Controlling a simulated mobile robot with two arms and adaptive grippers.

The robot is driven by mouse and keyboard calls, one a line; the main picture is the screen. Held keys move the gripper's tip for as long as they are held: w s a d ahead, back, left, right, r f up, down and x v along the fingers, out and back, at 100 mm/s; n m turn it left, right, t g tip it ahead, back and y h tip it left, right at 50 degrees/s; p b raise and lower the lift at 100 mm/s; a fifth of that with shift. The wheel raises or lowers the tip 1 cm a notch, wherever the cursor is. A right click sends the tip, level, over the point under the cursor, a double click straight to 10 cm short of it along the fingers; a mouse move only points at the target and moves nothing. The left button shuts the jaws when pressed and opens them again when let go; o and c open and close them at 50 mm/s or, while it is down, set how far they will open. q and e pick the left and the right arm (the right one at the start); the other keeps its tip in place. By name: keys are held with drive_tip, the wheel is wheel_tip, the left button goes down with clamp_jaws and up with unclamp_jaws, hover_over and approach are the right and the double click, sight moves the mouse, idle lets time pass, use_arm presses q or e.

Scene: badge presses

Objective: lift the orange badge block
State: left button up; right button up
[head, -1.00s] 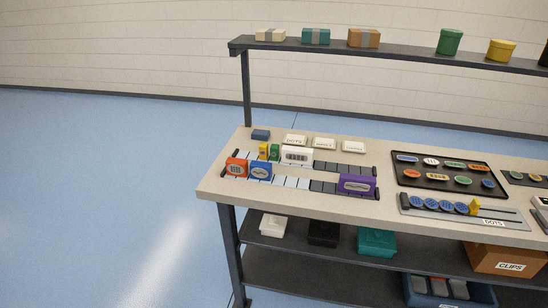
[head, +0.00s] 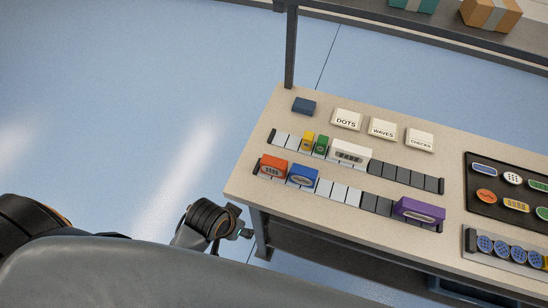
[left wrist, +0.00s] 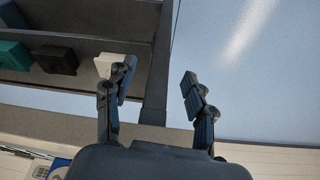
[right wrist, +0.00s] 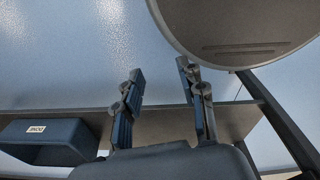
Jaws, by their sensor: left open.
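The orange badge block (head: 272,167) stands at the left end of the front rail on the tabletop, close beside a blue block (head: 303,175). My left gripper (head: 244,233) is low, off the table's front left corner, in front of and below the orange block and apart from it. In the left wrist view my left gripper (left wrist: 157,88) is open with nothing between its fingers. The orange block is not visible there. My right gripper (right wrist: 160,72) is open and empty in the right wrist view. It is not in the head view.
A purple block (head: 419,210) stands at the front rail's right end. Yellow (head: 308,140), green (head: 321,145) and white (head: 350,152) blocks stand on the rear rail. The table's left leg (left wrist: 156,95) and under-shelf are near my left gripper. A blue bin (right wrist: 45,140) shows low down.

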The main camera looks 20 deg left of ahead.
use_arm(q)
drive_tip(key=d+r+m+h+p, duration=0.1)
drive_tip(key=d+r+m+p, duration=0.15)
drive_tip(key=r, duration=0.95)
drive_tip(key=w+d+r+m+h, duration=0.2)
drive_tip(key=w+d+r+m, duration=0.5)
drive_tip(key=d, duration=0.4)
wheel_tip(320, 180, up, 5)
drive_tip(key=m+g+y, duration=0.3)
drive_tip(key=m+y, duration=0.1)
drive_tip(key=m, duration=0.2)
hover_over(274, 161)
drive_tip(key=f, duration=0.7)
drive_tip(key=shift+d+f+p, duration=0.3)
drive_tip(key=shift+f+p, duration=0.1)
drive_tip(key=f, duration=0.1)
drive_tip(key=f+p, duration=0.1)
drive_tip(key=f, duration=0.1)
drive_tip(key=f+p, duration=0.1)
drive_tip(key=f, duration=0.1)
drive_tip(key=shift+a, duration=0.35)
drive_tip(key=shift+f, duration=0.2)
clamp_jaws()
use_arm(e)
drive_tip(key=r, duration=0.2)
drive_tip(key=s+r, duration=0.1)
drive_tip(key=r, duration=0.2)
drive_tip(key=shift+s+d+r, duration=0.3)
drive_tip(key=shift+r, duration=0.05)
